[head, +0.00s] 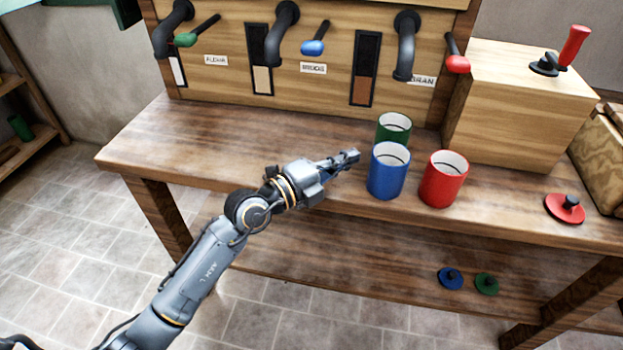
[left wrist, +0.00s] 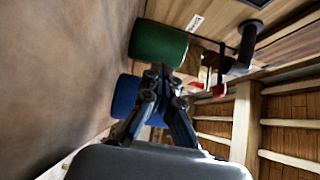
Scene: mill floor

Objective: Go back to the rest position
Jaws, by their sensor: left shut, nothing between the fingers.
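My left gripper (head: 349,158) is shut and empty above the front part of the wooden bench, just left of the blue canister (head: 387,172). In the left wrist view its fingers (left wrist: 163,78) are together, with the green canister (left wrist: 158,42) and the blue canister (left wrist: 125,96) beyond them. In the head view the green canister (head: 393,129) stands behind the blue one, partly hidden by it. The red canister (head: 442,180) stands to the right. All three are upright and without lids. My right gripper is not in view.
The wooden bench (head: 230,145) is clear on its left. A panel with pipes and green, blue and red levers (head: 457,64) rises behind. A wooden box with a red-handled lever (head: 574,46) and a red lid (head: 565,208) are at right. Blue (head: 450,278) and green (head: 486,284) lids lie on the lower shelf.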

